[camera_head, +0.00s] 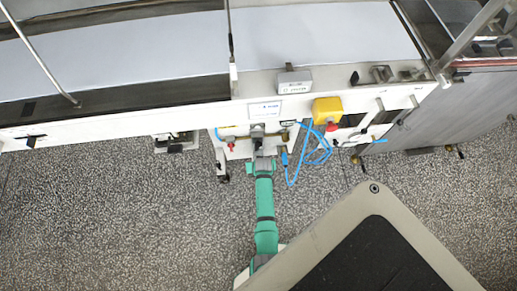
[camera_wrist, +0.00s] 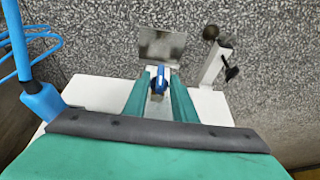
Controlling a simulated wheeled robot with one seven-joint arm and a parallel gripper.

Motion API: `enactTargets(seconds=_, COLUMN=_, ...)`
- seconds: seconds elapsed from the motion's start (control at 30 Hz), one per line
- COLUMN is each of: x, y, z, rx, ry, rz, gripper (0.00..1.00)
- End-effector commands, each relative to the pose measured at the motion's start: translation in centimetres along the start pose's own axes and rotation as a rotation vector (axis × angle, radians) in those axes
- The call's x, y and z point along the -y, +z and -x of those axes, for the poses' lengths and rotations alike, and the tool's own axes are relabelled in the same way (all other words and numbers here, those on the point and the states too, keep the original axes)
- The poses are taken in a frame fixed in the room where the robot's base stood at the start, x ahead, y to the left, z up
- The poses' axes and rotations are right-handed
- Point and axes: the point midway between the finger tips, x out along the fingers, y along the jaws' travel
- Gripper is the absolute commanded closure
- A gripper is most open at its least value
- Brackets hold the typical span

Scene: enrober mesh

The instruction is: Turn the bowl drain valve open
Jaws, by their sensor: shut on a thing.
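The bowl drain valve shows in the wrist view as a small blue handle (camera_wrist: 160,76) on a brass-coloured stem, above a white ledge. My gripper (camera_wrist: 160,82) has its two green fingers on either side of this handle and is shut on it. The fingers hide part of the handle's sides, so the exact contact is hard to see. In the head view my gripper (camera_head: 261,160) reaches up to the lower front of the white machine (camera_head: 130,118). The handle is hidden there behind my wrist.
A blue hose (camera_head: 291,172) hangs in loops just right of my gripper; its blue fitting (camera_wrist: 42,100) is close at left in the wrist view. A yellow box with a red button (camera_head: 327,110) is mounted to the right. A metal plate (camera_wrist: 162,46) lies beyond the handle.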

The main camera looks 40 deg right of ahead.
Motion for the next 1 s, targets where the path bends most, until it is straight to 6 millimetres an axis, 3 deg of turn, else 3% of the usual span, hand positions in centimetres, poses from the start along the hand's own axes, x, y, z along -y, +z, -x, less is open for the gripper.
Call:
enactTargets(seconds=0.27, x=0.0, y=0.2, z=0.0, rx=0.004, ry=-0.001, rz=-0.001, gripper=0.98)
enactTargets(seconds=0.3, x=0.0, y=0.2, z=0.0, rx=0.003, ry=-0.001, rz=-0.001, gripper=0.72)
enactTargets(seconds=0.67, x=0.0, y=0.0, z=0.3, rx=0.000, ry=-0.001, rz=-0.001, gripper=0.72)
enactTargets(seconds=1.0, x=0.0, y=0.1, z=4.6, rx=-0.001, ry=-0.001, rz=0.001, gripper=0.72)
